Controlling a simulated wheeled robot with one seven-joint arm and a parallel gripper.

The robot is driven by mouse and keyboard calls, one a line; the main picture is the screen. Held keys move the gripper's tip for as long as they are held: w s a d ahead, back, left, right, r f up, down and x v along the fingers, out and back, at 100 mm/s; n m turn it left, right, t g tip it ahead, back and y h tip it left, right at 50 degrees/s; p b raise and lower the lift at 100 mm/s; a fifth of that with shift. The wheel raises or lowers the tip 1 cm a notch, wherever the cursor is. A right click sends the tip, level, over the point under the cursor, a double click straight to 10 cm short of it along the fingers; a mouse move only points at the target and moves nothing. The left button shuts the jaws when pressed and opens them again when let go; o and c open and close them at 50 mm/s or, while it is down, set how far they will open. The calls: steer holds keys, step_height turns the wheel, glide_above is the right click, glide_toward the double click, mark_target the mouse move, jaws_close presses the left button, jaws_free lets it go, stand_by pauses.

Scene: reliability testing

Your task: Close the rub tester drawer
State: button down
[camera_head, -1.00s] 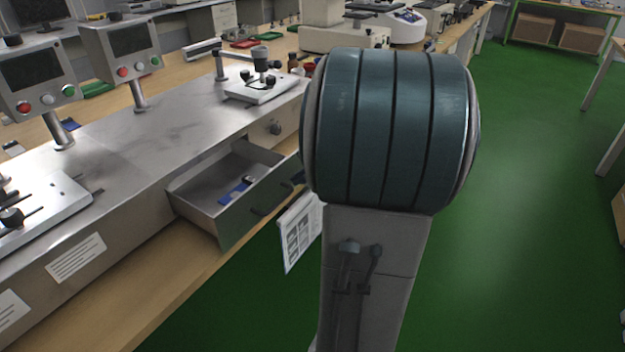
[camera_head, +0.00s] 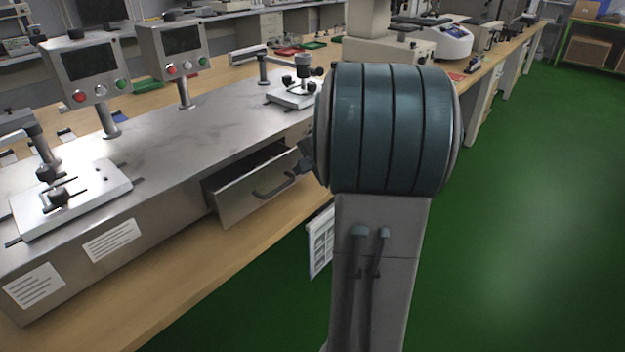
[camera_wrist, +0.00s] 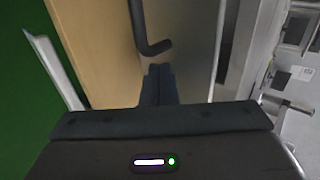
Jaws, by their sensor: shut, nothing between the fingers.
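The rub tester drawer (camera_head: 235,202) is partly out of the metal housing, with a dark gap showing above its front. Its dark bar handle (camera_head: 275,187) is on the front; the handle also shows in the wrist view (camera_wrist: 150,45). My gripper (camera_head: 294,172) is at the right end of the drawer front, close to the handle. In the wrist view my gripper's fingers (camera_wrist: 158,72) are together and empty, just beside the handle's end and near the grey drawer front (camera_wrist: 190,45). I cannot tell whether they touch it.
The rub tester housing (camera_head: 150,155) stands on a wooden bench (camera_head: 165,285). A clamp fixture (camera_head: 295,92) and control boxes (camera_head: 85,68) stand on top. A white sheet (camera_head: 320,243) hangs beside my arm. Green floor (camera_head: 520,220) is clear to the right.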

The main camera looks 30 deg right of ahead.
mark_target(293, 161)
steer(key=w, duration=0.2)
steer(key=w+a, duration=0.1)
steer(key=w, duration=0.3)
steer(key=shift+w+a, duration=0.25)
steer(key=shift+a, duration=0.05)
steer(key=shift+w+r, duration=0.1)
steer(key=shift+w, duration=0.2)
steer(key=shift+a+r, duration=0.1)
steer(key=shift+a, duration=0.05)
steer(key=shift+s, duration=0.2)
steer(key=s, duration=0.1)
steer(key=s+b, duration=0.1)
steer(key=s+d, duration=0.1)
steer(key=shift+f+b, duration=0.25)
steer(key=shift+b, duration=0.15)
steer(key=p+v, duration=0.2)
steer(key=v, duration=0.8)
steer(key=shift+s+d, duration=0.15)
steer(key=shift+s, duration=0.3)
